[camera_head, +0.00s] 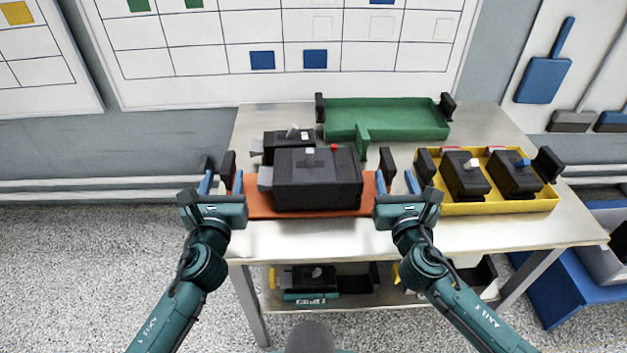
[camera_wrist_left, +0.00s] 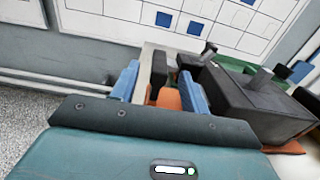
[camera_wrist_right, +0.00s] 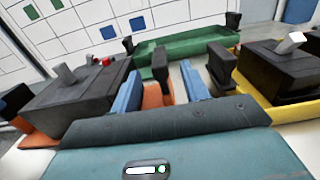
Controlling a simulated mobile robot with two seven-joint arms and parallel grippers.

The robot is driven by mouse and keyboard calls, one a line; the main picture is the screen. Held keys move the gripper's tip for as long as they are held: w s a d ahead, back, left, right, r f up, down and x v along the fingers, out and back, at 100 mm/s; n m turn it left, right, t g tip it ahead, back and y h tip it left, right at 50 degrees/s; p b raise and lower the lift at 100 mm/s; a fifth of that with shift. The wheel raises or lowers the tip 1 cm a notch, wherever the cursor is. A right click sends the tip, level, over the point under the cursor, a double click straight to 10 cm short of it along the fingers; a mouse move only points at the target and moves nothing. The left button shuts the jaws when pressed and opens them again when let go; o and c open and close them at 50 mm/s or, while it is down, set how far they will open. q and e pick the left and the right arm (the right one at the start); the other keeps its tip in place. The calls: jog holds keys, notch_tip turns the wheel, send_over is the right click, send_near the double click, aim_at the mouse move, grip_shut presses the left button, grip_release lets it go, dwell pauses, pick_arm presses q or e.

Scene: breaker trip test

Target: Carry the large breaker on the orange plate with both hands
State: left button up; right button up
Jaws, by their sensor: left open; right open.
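The large breaker (camera_head: 318,185), a black box with a light lever and a red button, sits on the orange plate (camera_head: 262,208) on the table. The plate has upright black handles at its left end (camera_head: 229,165) and right end (camera_head: 387,165). My left gripper (camera_head: 221,181) is open, its blue fingers on either side of the left handle (camera_wrist_left: 158,75). My right gripper (camera_head: 396,181) is open, its fingers on either side of the right handle (camera_wrist_right: 160,66). The wrist views show gaps between fingers and handles; the handles' lower parts are partly hidden.
A smaller black breaker (camera_head: 283,146) stands behind the large one. A green tray (camera_head: 400,133) lies at the back. A yellow tray (camera_head: 500,208) with two breakers is close to my right gripper. The table (camera_head: 310,236) is bare at the front; a lower shelf holds more items.

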aim_at(228, 159)
pick_arm(q)
jog(key=w, duration=0.6)
jog(key=shift+w+a, duration=0.1)
jog(key=shift+w, duration=0.2)
pick_arm(e)
jog(key=w, duration=0.6)
jog(key=shift+w+a, duration=0.1)
jog(key=shift+w, duration=0.2)
pick_arm(q)
jog(key=shift+c, duration=0.3)
pick_arm(e)
jog(key=shift+c, duration=0.3)
pick_arm(q)
grip_shut()
pick_arm(e)
grip_shut()
pick_arm(q)
jog(key=shift+r, duration=0.3)
pick_arm(e)
jog(key=shift+r, duration=0.3)
